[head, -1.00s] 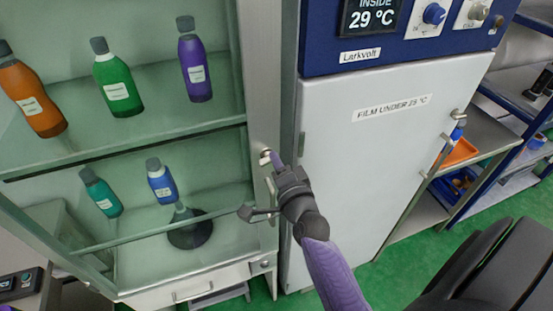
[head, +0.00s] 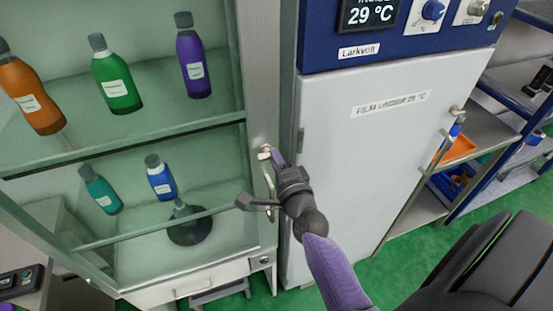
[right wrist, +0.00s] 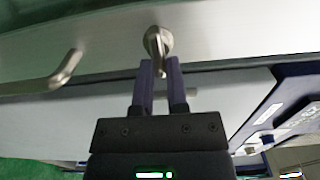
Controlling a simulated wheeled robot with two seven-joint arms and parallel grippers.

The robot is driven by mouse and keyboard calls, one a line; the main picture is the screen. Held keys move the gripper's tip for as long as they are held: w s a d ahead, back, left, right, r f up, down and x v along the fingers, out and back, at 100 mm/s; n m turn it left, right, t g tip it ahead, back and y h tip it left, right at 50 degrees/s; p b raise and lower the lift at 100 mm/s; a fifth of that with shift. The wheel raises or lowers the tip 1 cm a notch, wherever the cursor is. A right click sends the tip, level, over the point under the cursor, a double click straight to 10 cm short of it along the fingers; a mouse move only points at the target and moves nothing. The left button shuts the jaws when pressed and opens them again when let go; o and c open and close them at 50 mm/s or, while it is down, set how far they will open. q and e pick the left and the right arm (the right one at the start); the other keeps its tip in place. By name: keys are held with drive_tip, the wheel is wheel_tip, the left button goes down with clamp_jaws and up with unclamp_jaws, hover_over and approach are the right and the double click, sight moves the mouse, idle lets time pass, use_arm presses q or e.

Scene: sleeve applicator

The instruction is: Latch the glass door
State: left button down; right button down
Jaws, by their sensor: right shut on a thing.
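The glass door (head: 90,225) covers the front of a cabinet with bottles inside, and its frame looks in line with the cabinet front. A small silver latch (head: 264,152) sits on the metal upright at the door's right side; in the right wrist view it is a round base with a short lever (right wrist: 158,47). My right gripper (head: 275,158) is at this latch. Its purple fingers (right wrist: 159,72) are shut on the lever, one on each side. A curved silver bar handle (right wrist: 62,75) is just below the latch. The fingers partly hide the lever's end. My left gripper is not in view.
A white cabinet (head: 350,190) with a blue control panel (head: 400,45) stands close on the right. Several bottles, such as a green one (head: 117,85), stand inside behind the glass. Shelving with an orange tray (head: 460,147) is further right. Green floor (head: 510,215) shows below.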

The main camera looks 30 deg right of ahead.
drive_tip(key=c, duration=0.6)
unclamp_jaws()
drive_tip(key=shift+c, duration=0.2)
drive_tip(key=b+v, duration=0.1)
drive_tip(key=v, duration=0.9)
drive_tip(key=shift+f, duration=0.1)
